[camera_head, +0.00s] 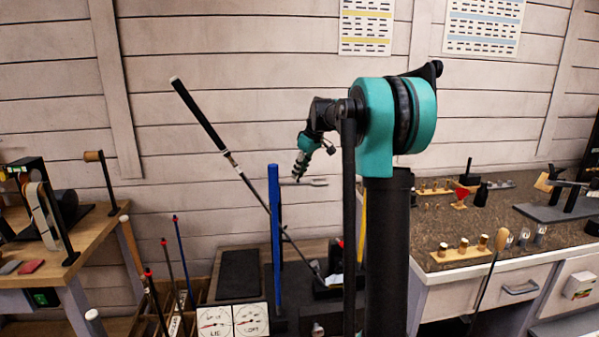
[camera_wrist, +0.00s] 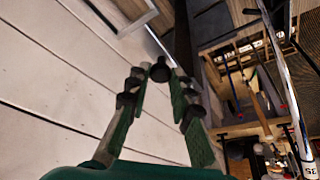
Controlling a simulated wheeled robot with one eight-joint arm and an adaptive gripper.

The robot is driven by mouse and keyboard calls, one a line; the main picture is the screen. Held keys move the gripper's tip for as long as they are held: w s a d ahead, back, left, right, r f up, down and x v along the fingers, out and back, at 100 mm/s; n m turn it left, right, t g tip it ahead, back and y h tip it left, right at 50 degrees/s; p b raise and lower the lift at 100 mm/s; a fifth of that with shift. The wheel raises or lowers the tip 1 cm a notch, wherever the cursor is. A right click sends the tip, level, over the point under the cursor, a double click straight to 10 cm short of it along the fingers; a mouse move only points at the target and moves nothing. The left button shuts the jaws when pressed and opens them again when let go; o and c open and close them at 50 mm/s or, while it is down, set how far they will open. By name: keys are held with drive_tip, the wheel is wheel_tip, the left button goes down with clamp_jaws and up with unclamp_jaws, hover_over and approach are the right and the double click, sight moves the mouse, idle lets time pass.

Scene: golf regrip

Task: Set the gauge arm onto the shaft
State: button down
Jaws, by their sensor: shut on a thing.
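My gripper (camera_head: 298,176) points down in mid-air in the head view, left of my teal arm joint. In the wrist view its fingertips (camera_wrist: 159,75) are shut on a small dark knob (camera_wrist: 159,70). A thin grey forked bar (camera_head: 317,182), apparently the gauge arm, sticks out to the right at the fingertips; a pale forked end (camera_wrist: 138,16) shows beyond the knob. The club shaft (camera_head: 250,184) leans diagonally, its black grip up left and its head low near the bench. The bar is apart from the shaft, to its right. The shaft also shows in the wrist view (camera_wrist: 283,70).
A blue post (camera_head: 274,230) stands close to the shaft. LIE and LOFT dials (camera_head: 232,321) sit below. A bin of clubs (camera_head: 205,292) is at lower left. A counter (camera_head: 450,217) with small parts is at right. The wall is behind.

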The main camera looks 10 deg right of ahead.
drive_tip(key=s+a+m+h, duration=0.6)
drive_tip(key=s+a+m, duration=0.2)
drive_tip(key=m, duration=0.9)
drive_tip(key=shift+s+a+m, duration=0.15)
drive_tip(key=shift+a+m, duration=0.15)
drive_tip(key=shift+a, duration=0.65)
drive_tip(key=c, duration=1.3)
unclamp_jaws()
drive_tip(key=shift+c, duration=0.2)
drive_tip(key=shift+r, duration=0.15)
drive_tip(key=v, duration=1.1)
drive_tip(key=shift+a+r, duration=0.25)
drive_tip(key=shift+r, duration=0.05)
